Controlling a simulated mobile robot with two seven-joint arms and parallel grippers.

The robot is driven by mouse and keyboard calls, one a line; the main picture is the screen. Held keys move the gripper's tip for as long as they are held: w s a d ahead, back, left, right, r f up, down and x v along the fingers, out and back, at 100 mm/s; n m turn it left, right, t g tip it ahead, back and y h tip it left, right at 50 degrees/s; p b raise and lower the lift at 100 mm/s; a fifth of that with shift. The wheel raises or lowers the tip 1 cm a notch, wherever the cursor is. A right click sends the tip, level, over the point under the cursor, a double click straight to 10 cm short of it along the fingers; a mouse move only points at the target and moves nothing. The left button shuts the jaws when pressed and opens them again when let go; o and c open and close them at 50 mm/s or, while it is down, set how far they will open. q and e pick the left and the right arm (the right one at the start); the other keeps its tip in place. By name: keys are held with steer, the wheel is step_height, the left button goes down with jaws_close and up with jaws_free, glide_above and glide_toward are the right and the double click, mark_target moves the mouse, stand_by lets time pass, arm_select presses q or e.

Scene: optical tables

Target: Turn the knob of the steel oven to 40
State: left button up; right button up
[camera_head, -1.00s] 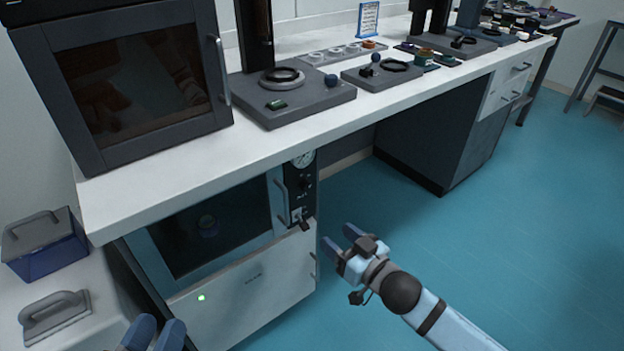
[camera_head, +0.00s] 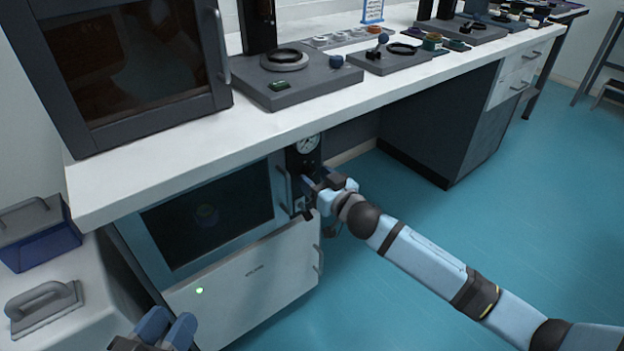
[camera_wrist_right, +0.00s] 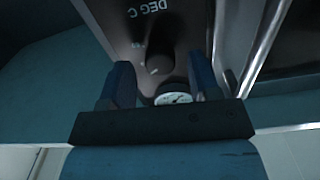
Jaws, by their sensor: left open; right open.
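The steel oven (camera_head: 255,270) stands under the white bench, with a dark window and a black control panel (camera_head: 303,160) on its right side. A round gauge (camera_head: 307,143) sits at the top of the panel and also shows in the right wrist view (camera_wrist_right: 174,98). My right gripper (camera_head: 314,186) is open in front of the panel and covers the knob in the head view. In the right wrist view the dark knob (camera_wrist_right: 158,64) lies between the open fingers, near "DEG C" lettering. Contact and the knob's setting cannot be told. My left gripper (camera_head: 168,328) is open at the bottom left.
The bench edge (camera_head: 230,145) overhangs the panel just above my right gripper. Vertical door handles (camera_head: 283,190) lie close to the panel. A dark windowed cabinet (camera_head: 150,110) stands on the bench. The floor (camera_head: 450,240) to the right is clear.

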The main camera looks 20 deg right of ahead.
arm_select(q)
steer(key=shift+f, duration=0.4)
arm_select(e)
steer(key=shift+x, duration=0.8)
arm_select(q)
steer(key=shift+r, duration=0.1)
arm_select(e)
steer(key=shift+c, duration=0.2)
steer(key=c, duration=0.9)
steer(key=shift+r+n+p, duration=0.15)
steer(key=shift+n+p, duration=0.3)
steer(key=shift+n, duration=0.05)
steer(key=shift+n+p, duration=0.3)
steer(key=shift+p, duration=0.05)
steer(key=n+p, duration=0.3)
steer(key=n, duration=0.2)
steer(key=shift+p, duration=0.4)
steer(key=n+p, duration=0.1)
steer(key=n, duration=0.3)
steer(key=shift+p, duration=0.3)
arm_select(q)
step_height(320, 180, up, 9)
steer(key=a+n+t, duration=0.1)
steer(key=t, duration=0.2)
arm_select(e)
steer(key=shift+a+n, duration=0.1)
steer(key=shift+n, duration=0.6)
arm_select(q)
steer(key=shift+a, duration=0.1)
